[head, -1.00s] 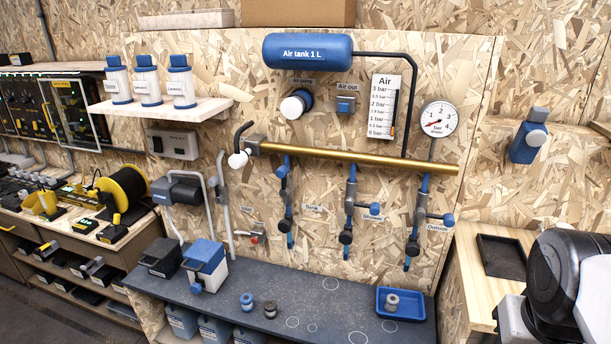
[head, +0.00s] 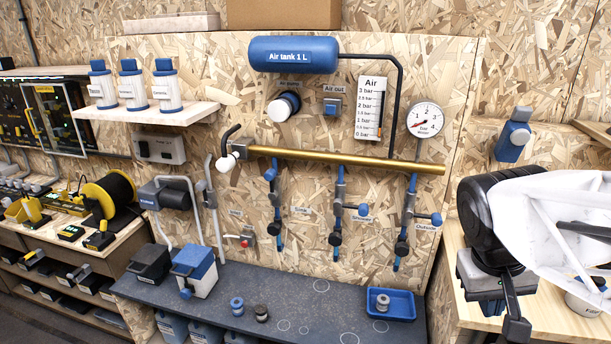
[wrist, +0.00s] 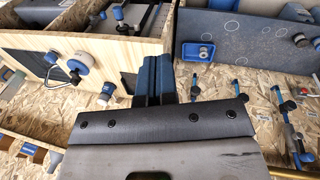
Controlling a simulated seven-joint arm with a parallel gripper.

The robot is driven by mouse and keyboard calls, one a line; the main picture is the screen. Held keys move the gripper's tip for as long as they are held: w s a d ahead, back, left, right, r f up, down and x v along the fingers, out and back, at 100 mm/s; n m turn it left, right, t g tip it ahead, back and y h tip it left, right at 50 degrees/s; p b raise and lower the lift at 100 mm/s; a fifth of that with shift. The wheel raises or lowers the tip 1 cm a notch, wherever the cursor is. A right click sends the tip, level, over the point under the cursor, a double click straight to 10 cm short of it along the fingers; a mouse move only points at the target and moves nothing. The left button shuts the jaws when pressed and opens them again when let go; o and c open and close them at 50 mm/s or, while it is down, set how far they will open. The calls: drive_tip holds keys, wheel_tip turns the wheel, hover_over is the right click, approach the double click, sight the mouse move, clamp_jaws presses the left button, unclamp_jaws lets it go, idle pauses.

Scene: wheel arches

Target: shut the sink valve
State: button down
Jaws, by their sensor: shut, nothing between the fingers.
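The sink valve (head: 275,205) is the leftmost of three valves hanging from the brass pipe (head: 350,160). The shower valve (head: 338,205) and the outside valve (head: 406,220) have blue-ended handles pointing sideways to the right. My gripper (head: 515,328) is at the lower right, well away from the valves. In the wrist view its dark blue fingers (wrist: 155,78) are together and empty. Valves show beyond them to the right, turned over.
A dark bench (head: 300,300) below the valves holds a blue tray (head: 391,304) and small round parts. A wooden counter (head: 450,290) projects at the right, under my arm. The pressure gauge (head: 425,120) stands above the pipe's right end. The space before the valves is clear.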

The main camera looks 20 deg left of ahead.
drive_tip(key=w+a+n+t+h, duration=0.3)
drive_tip(key=w+a+n+h, duration=0.55)
drive_tip(key=w+a, duration=1.6)
drive_tip(key=w+a+f+t+h, duration=0.2)
drive_tip(key=w+a+t, duration=0.1)
drive_tip(key=a, duration=0.6)
drive_tip(key=w+a+f+t+h, duration=0.2)
drive_tip(key=w+a+t, duration=0.1)
drive_tip(key=a, duration=0.7)
drive_tip(key=s+a+f+n+t, duration=0.1)
drive_tip(key=a+f+t, duration=0.2)
drive_tip(key=a, duration=0.6)
drive_tip(key=s+a+f+n+t, duration=0.2)
drive_tip(key=a+f+t, duration=0.1)
drive_tip(key=a, duration=0.7)
drive_tip(key=shift+a, duration=0.25)
drive_tip(key=shift+y, duration=0.25)
